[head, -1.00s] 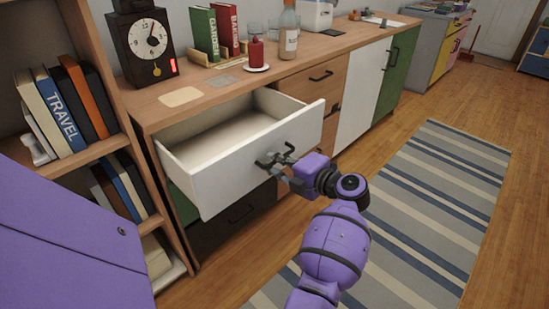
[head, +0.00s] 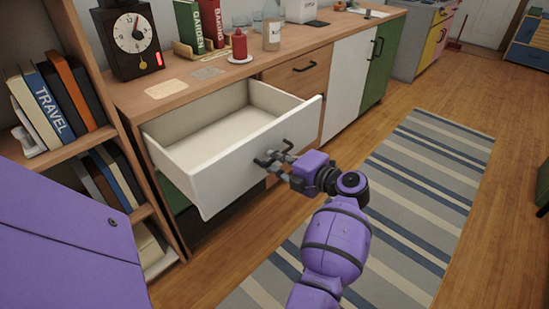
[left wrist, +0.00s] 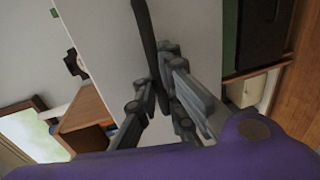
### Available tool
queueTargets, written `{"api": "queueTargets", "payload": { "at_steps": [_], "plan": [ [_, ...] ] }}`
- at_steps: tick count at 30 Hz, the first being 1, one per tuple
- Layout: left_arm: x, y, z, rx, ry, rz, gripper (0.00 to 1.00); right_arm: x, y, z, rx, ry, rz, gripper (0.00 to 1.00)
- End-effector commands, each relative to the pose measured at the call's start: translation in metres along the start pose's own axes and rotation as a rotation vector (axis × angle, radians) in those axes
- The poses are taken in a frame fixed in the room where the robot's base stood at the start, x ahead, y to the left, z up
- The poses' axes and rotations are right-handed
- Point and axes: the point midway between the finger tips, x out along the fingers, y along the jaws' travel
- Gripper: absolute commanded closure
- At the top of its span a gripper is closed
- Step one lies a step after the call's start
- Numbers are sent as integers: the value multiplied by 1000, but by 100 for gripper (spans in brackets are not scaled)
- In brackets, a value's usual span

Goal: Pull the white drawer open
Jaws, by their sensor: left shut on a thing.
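The white drawer (head: 240,160) stands pulled well out of the wooden cabinet in the head view, and its inside looks empty. My left gripper (head: 277,155) is at the drawer's front, shut on the dark bar handle (head: 286,146). In the left wrist view, the fingers of my left gripper (left wrist: 160,92) close around the dark handle (left wrist: 143,28) against the white drawer front (left wrist: 105,35). My right gripper is not in view.
A bookshelf (head: 110,140) with several books stands left of the cabinet. The countertop (head: 210,75) holds a clock (head: 133,40), books, a red candle (head: 239,44) and a bottle (head: 271,28). A striped rug (head: 420,190) lies on open floor at right.

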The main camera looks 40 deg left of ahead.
Motion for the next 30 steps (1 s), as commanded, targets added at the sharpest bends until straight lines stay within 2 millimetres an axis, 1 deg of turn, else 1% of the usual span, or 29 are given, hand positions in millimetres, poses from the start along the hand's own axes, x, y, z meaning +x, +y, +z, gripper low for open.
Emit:
{"api": "queueTargets", "payload": {
  "at_steps": [2, 3, 5, 11, 14, 17, 20, 27, 30],
  "plan": [
    [0, 1, 0, 0, -1, 1, 100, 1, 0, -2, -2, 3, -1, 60],
    [0, 1, 0, 0, -1, 1, 89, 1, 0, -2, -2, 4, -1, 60],
    [0, 1, 0, 0, -1, 1, 83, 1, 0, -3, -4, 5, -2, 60],
    [0, 0, 0, 0, 0, 0, 83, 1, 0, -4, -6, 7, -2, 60],
    [-1, 0, 0, 0, -1, 0, 83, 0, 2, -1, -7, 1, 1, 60],
    [-7, 0, 0, 0, -2, -2, 83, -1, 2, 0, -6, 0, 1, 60],
    [-22, 0, 1, 0, -4, -2, 83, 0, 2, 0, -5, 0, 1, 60],
    [-74, 0, 1, 0, -3, -3, 83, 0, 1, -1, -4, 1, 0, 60],
    [-93, 0, 1, 0, -3, -2, 83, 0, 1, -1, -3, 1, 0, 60]
  ]
}}
